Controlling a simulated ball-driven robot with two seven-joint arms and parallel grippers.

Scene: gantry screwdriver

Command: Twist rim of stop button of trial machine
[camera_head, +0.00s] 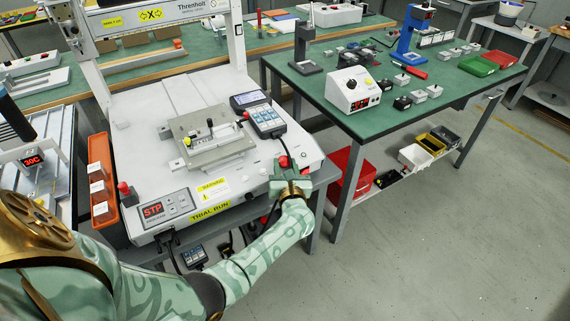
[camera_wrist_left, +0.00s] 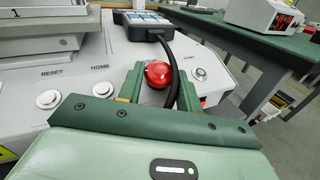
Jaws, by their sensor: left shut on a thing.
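The trial machine (camera_head: 150,110) is a white gantry bench with a yellow "TRIAL RUN" label on its front. Its red stop button (camera_head: 283,161) sits at the front right corner of the deck. In the left wrist view the red button (camera_wrist_left: 158,73) stands between the two green fingers. My left gripper (camera_head: 291,175) reaches the button from the front and is shut on its rim; the fingers hide the rim's sides. My right gripper is not in view.
Reset (camera_wrist_left: 47,99) and home (camera_wrist_left: 102,88) buttons lie left of the stop button. A handheld pendant (camera_head: 263,116) lies behind it, its black cable (camera_wrist_left: 172,75) passing close by the right finger. A second red button (camera_head: 124,189) is at the machine's front left. A green table (camera_head: 330,105) stands right.

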